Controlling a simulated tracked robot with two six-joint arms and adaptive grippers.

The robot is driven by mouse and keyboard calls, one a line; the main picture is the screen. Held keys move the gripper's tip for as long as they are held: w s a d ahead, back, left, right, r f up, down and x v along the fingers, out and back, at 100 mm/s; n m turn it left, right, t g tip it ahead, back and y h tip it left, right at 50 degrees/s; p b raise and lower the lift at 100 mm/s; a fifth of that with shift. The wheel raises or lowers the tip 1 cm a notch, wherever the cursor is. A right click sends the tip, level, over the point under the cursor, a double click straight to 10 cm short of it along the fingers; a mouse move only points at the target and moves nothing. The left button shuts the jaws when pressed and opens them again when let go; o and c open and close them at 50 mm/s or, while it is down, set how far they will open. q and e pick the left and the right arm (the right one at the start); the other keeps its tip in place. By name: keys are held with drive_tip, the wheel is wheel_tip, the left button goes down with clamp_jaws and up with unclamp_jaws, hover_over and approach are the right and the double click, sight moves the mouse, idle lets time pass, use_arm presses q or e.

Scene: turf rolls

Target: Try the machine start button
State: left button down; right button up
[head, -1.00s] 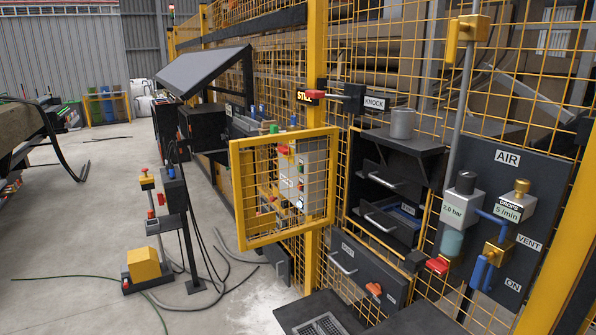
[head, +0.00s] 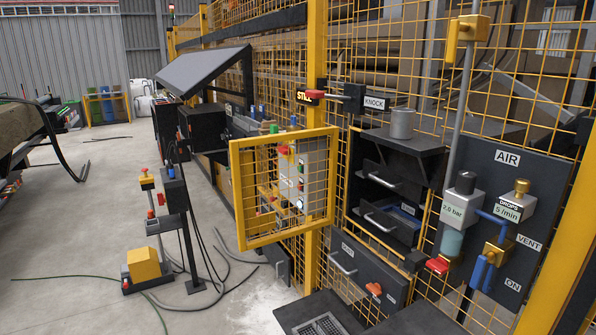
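A grey control panel (head: 317,165) with several small buttons and lamps sits behind a yellow mesh gate (head: 237,190) at the middle of the head view. A green button (head: 301,180) and a white round one (head: 299,203) show through the mesh, with red parts near them. I cannot tell which is the machine start button. The labels on the panel are too small to read. Neither of my grippers shows in the head view.
A black AIR board (head: 545,185) with a blue valve handle (head: 484,268) is at right. Black drawers (head: 385,222) stand beside the gate. A pedestal (head: 187,240) with a red-topped post (head: 147,180) and cables stands left.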

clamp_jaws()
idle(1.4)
